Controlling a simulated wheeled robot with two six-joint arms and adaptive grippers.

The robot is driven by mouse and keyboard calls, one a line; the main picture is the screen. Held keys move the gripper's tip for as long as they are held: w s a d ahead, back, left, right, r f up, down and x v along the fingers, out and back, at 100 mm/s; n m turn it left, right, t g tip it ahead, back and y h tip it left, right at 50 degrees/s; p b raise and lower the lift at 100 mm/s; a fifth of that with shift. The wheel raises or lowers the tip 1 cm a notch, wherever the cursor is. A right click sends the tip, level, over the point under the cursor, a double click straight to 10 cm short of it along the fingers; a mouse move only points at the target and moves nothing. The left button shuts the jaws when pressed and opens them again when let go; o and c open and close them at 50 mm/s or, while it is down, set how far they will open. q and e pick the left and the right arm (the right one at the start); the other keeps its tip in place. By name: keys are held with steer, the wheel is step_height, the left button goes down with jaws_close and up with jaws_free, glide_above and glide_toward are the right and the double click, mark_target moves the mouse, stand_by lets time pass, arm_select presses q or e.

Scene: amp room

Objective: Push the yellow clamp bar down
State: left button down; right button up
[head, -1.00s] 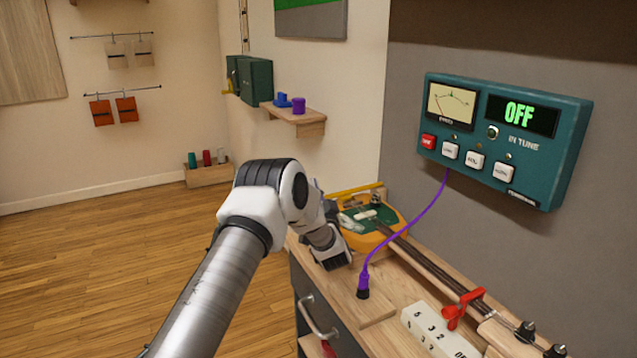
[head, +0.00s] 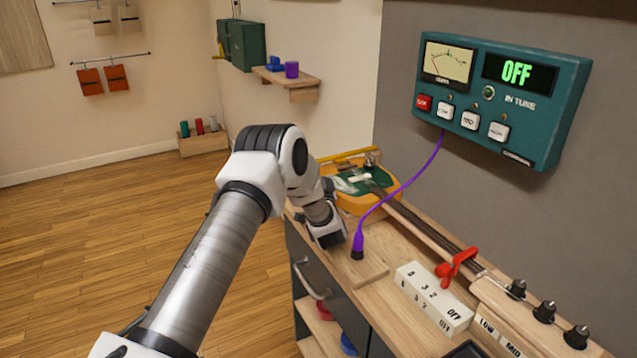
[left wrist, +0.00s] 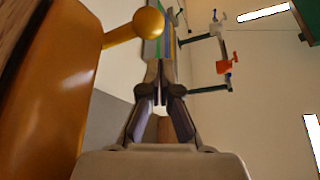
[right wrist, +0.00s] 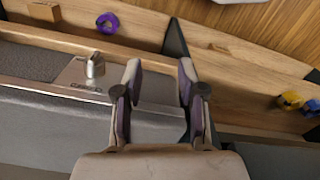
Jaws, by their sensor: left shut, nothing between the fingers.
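The yellow clamp bar (head: 346,157) lies across the far end of the orange guitar body (head: 349,203) on the bench in the head view. In the left wrist view a yellow bar with a round ball end (left wrist: 148,22) sticks out beside a large orange surface (left wrist: 45,90). My left gripper (left wrist: 162,66) is shut and empty, with its fingertips just below the ball in that picture; I cannot tell whether they touch. In the head view my arm hides part of the guitar's near side. My right gripper (right wrist: 160,65) is open and empty in the right wrist view.
A purple cable runs from its plug (head: 357,245) on the bench to the teal tuner (head: 500,95), which reads OFF. A red clamp (head: 456,267) sits on the guitar neck, near a white numbered block (head: 433,297). Wooden floor is clear at left.

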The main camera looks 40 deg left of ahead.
arm_select(q)
steer(key=s+d, duration=0.7)
steer(key=d, duration=0.5)
steer(key=shift+s+f, duration=0.35)
steer(key=shift+f, duration=0.1)
